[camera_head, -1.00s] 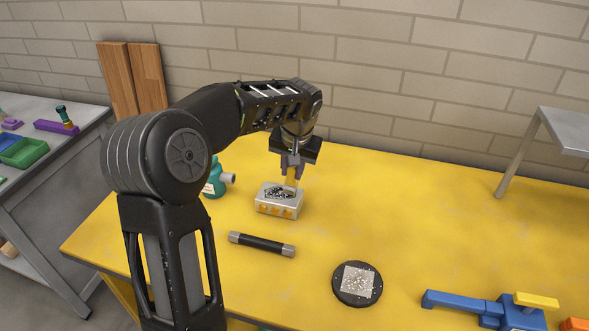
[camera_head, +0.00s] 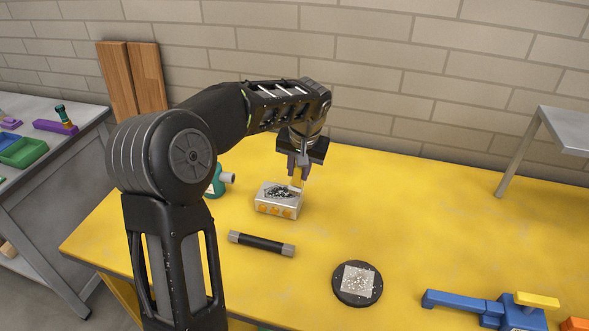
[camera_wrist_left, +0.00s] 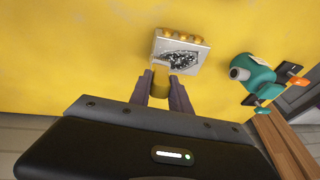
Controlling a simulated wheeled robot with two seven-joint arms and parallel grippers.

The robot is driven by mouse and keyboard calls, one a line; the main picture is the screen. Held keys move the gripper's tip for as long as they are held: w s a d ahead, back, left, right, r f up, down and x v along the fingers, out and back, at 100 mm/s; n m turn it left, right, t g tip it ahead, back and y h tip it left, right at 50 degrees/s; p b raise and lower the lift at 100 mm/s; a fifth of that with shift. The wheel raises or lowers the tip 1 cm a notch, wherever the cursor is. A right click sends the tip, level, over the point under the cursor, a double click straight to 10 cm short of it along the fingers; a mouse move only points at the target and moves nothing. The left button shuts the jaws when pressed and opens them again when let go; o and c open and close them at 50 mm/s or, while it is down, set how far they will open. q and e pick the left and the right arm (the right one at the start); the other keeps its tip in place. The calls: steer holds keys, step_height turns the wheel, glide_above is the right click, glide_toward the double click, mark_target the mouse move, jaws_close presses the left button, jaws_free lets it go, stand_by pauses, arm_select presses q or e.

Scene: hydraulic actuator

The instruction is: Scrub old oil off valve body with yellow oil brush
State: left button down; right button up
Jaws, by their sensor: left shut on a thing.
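The valve body (camera_head: 279,203) is a pale grey block with orange ports along its front side, standing on the yellow table. Dark, speckled old oil covers part of its top; it also shows in the left wrist view (camera_wrist_left: 181,56). My left gripper (camera_head: 299,172) is over the block's back right part, pointing down. It is shut on the yellow oil brush (camera_wrist_left: 160,77), of which only a short yellow part shows between the fingers. The brush end is at the edge of the block's top; I cannot tell whether it touches. My right gripper is not in view.
A teal bottle-like item (camera_head: 215,184) stands close left of the block. A black rod with grey ends (camera_head: 262,244) lies in front. A round black disc with a speckled plate (camera_head: 357,284) and a blue tool (camera_head: 470,305) lie to the right. The table's right middle is clear.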

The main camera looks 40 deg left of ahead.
arm_select(q)
steer(key=shift+a, duration=0.15)
steer(key=shift+s+a, duration=0.2)
steer(key=shift+a, duration=0.3)
steer(key=shift+s+a, duration=0.2)
steer(key=shift+a, duration=0.3)
steer(key=shift+f, duration=0.1)
steer(key=shift+w+d, duration=0.2)
steer(key=shift+d, duration=0.4)
steer(key=shift+w+d, duration=0.2)
steer(key=shift+d, duration=0.35)
steer(key=shift+s+a, duration=0.2)
steer(key=shift+a, duration=0.4)
steer(key=shift+s+a, duration=0.2)
steer(key=shift+a, duration=0.35)
